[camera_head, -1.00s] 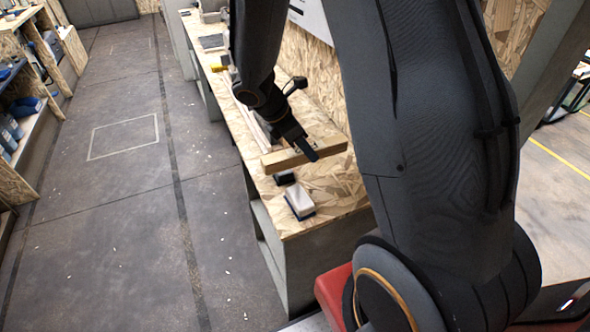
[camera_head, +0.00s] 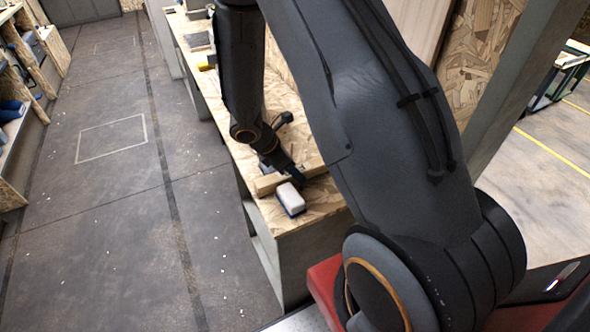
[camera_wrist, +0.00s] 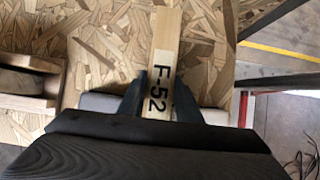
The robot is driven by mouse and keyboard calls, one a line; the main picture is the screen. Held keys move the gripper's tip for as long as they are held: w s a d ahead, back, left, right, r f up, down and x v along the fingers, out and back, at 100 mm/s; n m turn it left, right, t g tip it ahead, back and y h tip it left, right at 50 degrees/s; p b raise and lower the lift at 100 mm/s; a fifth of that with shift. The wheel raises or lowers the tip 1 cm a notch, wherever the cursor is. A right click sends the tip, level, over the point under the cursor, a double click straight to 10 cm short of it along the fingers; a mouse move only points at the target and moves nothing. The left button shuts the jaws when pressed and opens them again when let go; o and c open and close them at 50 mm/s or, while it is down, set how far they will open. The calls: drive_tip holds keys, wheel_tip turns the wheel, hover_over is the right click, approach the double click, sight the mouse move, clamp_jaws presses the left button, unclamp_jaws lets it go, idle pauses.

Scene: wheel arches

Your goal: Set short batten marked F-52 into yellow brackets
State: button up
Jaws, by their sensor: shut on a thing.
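My gripper (camera_wrist: 160,95) is shut on the short batten (camera_wrist: 167,35) in the wrist view. The batten is pale wood with a white label marked F-52, which sits between the two fingers. In the head view the batten (camera_head: 268,184) is held across my gripper (camera_head: 296,178), low above the OSB bench top or on it; I cannot tell which. No yellow brackets can be made out near the gripper; a small yellow thing (camera_head: 206,63) is far along the bench.
The OSB bench top (camera_head: 315,205) runs away to the upper left. A wooden piece with a dark round part (camera_wrist: 22,83) lies left in the wrist view. Shelves (camera_head: 20,120) stand at the far left, with open floor (camera_head: 110,235) between.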

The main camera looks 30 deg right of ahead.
drive_tip(key=shift+f, duration=0.15)
drive_tip(key=shift+f, duration=0.15)
drive_tip(key=o, duration=1.2)
